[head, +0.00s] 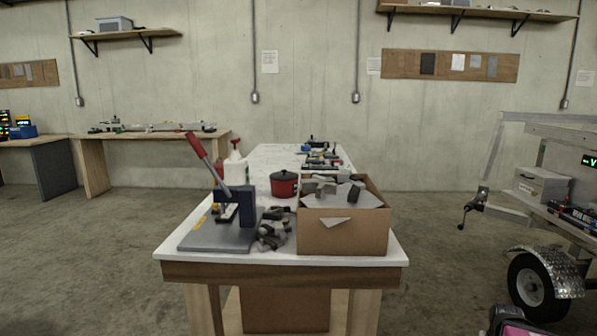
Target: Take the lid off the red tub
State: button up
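The red tub (284,189) stands upright on the white-topped workbench (278,253), left of the cardboard box and behind some small dark parts. Its dark lid (284,175) sits on top with a small knob in the middle.
A press with a red lever (232,217) stands at the front left of the bench, with white bottles (236,168) behind it. A cardboard box (343,238) full of scraps fills the front right. Dark parts (273,230) lie between them. A trailer (560,225) stands at right.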

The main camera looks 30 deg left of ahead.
aim_at(284, 174)
jog(key=i, duration=1.95)
jog(key=i+u, duration=0.2)
jog(key=i, duration=0.25)
jog(key=i+l+u, duration=0.2)
jog(key=i, duration=0.25)
jog(key=i+l+u, duration=0.2)
jog(key=i, duration=0.25)
